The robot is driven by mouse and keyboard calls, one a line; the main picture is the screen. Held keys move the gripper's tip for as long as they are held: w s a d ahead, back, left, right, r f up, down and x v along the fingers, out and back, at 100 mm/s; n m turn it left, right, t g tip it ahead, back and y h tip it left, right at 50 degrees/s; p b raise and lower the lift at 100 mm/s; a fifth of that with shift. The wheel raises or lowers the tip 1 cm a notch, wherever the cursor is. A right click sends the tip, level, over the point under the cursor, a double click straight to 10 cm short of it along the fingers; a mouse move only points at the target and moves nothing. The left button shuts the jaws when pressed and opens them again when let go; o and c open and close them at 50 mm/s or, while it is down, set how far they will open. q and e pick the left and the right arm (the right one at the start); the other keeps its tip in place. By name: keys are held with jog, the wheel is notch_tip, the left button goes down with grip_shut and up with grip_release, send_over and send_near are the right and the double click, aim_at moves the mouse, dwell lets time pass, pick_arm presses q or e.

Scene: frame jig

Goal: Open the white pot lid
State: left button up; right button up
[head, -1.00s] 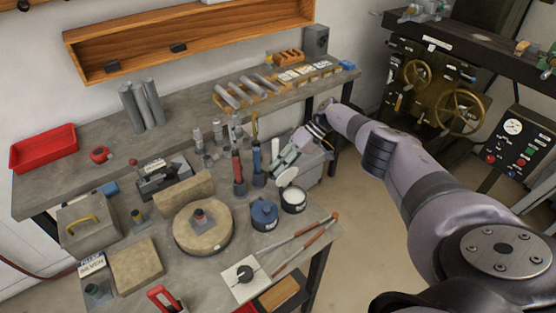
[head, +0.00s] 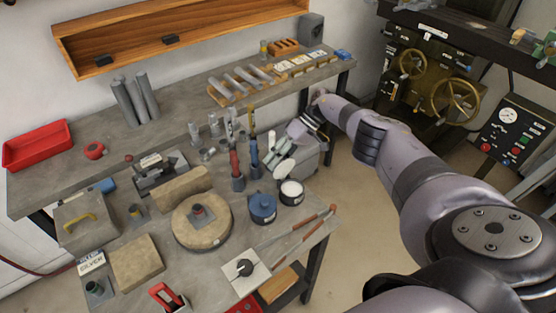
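The white pot (head: 291,194) stands near the right edge of the workbench, with its dark inside partly covered by pale contents or shade I cannot make out. Its white lid (head: 285,168) is tilted up behind the pot, off the opening. My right gripper (head: 277,156) is just behind and above the lid, close to it. Whether it touches the lid, and how far its fingers are apart, is too small to tell. My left gripper is out of view.
A blue lidded pot (head: 262,208) stands just left of the white pot. Red and blue-handled tools (head: 236,170) stand upright behind it. A round stone block (head: 203,235) is further left. Long red-handled tongs (head: 300,232) lie in front, at the bench's right edge.

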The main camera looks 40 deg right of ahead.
jog(key=shift+r, duration=0.15)
notch_tip(320, 180, up, 10)
jog(key=shift+f, duration=0.15)
dwell(0.5)
dwell(0.5)
